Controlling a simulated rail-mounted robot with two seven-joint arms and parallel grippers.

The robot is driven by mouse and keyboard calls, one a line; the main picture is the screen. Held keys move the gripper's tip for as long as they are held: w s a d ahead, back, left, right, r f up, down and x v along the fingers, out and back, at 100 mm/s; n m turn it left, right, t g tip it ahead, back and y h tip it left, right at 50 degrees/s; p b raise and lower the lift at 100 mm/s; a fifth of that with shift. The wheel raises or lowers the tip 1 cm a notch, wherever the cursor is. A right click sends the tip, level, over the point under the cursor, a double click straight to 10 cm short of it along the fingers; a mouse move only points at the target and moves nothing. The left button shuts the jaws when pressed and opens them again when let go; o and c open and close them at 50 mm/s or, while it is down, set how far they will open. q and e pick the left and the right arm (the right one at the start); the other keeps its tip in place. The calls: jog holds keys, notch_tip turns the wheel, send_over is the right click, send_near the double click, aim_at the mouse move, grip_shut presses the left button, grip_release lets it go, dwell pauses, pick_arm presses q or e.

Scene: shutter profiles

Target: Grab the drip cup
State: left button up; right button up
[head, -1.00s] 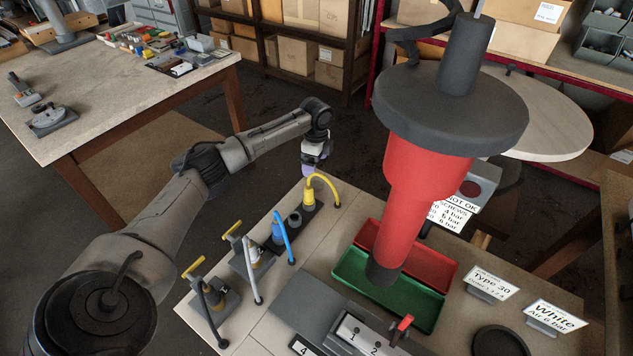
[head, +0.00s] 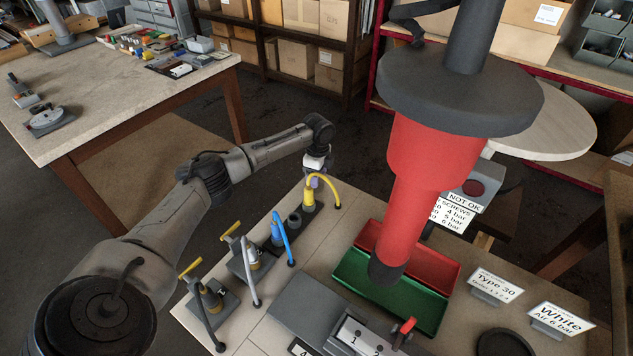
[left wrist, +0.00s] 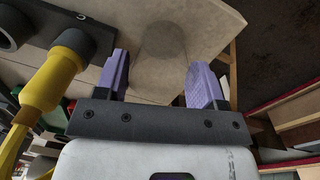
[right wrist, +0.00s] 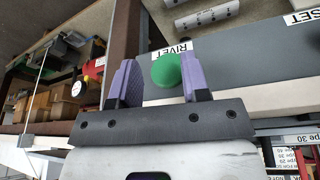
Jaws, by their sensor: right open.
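In the left wrist view a faint, see-through round cup shape (left wrist: 160,42), which looks like the drip cup, stands near the corner of the pale table top. My left gripper (left wrist: 160,62) is open, with its two purple fingers apart on either side of the cup's near end. I cannot tell whether either finger touches it. In the head view the left gripper (head: 314,178) is at the bench's far edge, behind the yellow tool, and the cup cannot be made out. My right gripper (right wrist: 160,82) is open, with a green button (right wrist: 166,70) showing between its fingers.
A yellow tool with a curved hose (head: 309,199) stands close to the left gripper. Red and green trays (head: 405,303) lie mid-bench.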

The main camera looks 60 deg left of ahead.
pick_arm(q)
jog(key=c, duration=0.4)
